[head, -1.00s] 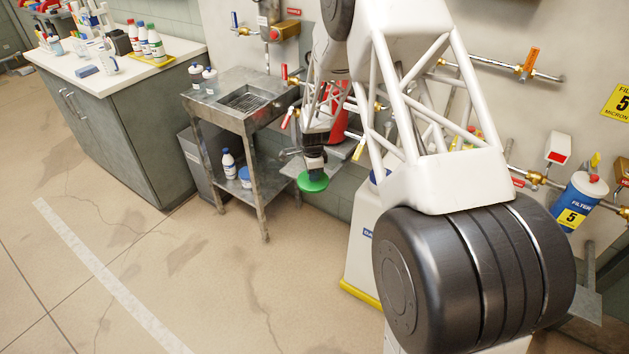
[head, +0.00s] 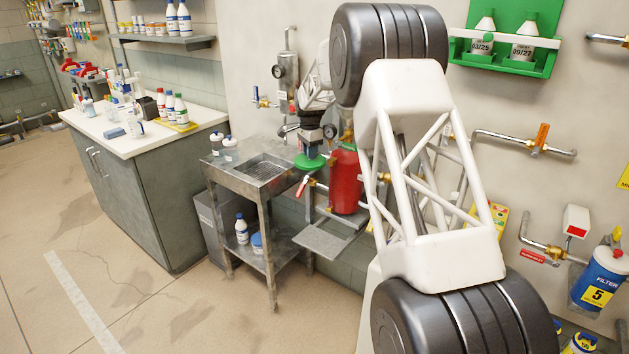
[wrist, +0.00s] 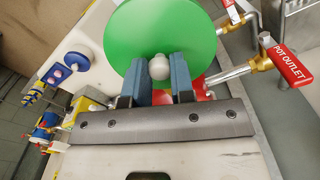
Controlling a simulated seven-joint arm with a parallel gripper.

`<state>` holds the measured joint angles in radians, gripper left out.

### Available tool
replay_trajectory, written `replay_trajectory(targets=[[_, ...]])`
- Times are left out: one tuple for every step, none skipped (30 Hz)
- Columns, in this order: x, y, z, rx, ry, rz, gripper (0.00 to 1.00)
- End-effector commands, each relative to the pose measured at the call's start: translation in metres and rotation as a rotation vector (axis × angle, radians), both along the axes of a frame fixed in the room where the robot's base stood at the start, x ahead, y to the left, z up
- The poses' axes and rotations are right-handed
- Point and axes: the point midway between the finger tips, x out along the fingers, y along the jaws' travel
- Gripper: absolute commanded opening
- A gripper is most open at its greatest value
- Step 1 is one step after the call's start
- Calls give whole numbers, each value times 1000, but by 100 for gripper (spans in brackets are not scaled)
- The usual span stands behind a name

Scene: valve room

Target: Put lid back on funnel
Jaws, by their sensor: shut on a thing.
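The lid is a green disc with a white knob. In the wrist view the lid (wrist: 150,30) fills the top middle, and my gripper (wrist: 160,78) has its two blue fingers shut on the knob. In the head view the lid (head: 309,162) hangs level below my gripper (head: 310,150), just left of a red pot (head: 345,182) on a wall bracket. In the wrist view a red part of the pot (wrist: 198,92) shows beneath the lid's edge. I cannot make out the funnel; the pot's top is partly hidden by my arm.
A valve with a red "POT OUTLET" handle (wrist: 288,66) is close to the lid's right in the wrist view. A steel sink stand (head: 243,172) is left of the pot. A grey bracket plate (head: 322,240) juts out below. The floor in front is clear.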

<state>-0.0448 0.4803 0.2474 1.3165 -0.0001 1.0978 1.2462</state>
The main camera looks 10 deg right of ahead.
Motion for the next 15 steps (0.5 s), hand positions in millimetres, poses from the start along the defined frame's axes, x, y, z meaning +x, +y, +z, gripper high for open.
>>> replay_trajectory(targets=[[8,2,18,1,-4,15,0],[13,3,28,0,-5,25,0],[17,4,40,1,-4,39,0],[21,5,50,1,-4,49,0],[25,5,60,1,-4,58,0],[29,6,74,1,-4,72,0],[32,7,84,0,-4,81,0],[35,7,94,1,-4,90,0],[39,8,107,0,-4,103,0],[42,9,116,0,-3,111,0],[45,9,127,0,-4,120,0],[48,10,141,0,-4,132,0],[50,10,151,0,-4,140,0],[53,10,161,0,-4,147,0],[56,10,175,0,-4,157,0]])
